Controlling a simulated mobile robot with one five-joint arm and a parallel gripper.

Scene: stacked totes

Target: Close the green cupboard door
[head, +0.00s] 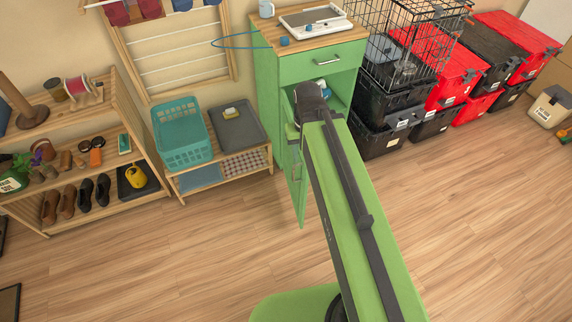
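The green cupboard (265,75) stands against the wall with a wooden top and a closed drawer (322,62) above an open compartment. Its green door (297,186) is open, hinged at the left and swung out toward me. Part of the door is hidden behind my green arm. Items show inside the compartment, too small to name. My arm reaches up from the bottom of the view to the cupboard opening. My gripper (309,97) is at the opening, near the door's upper part. I cannot tell whether it touches the door, or whether its fingers are open.
Stacked black and red totes (378,102) and a wire crate (398,40) stand close on the cupboard's right. A low bench (208,172) with a teal basket (180,132) is on its left. A shoe shelf (125,148) stands farther left. The wooden floor (190,255) in front is clear.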

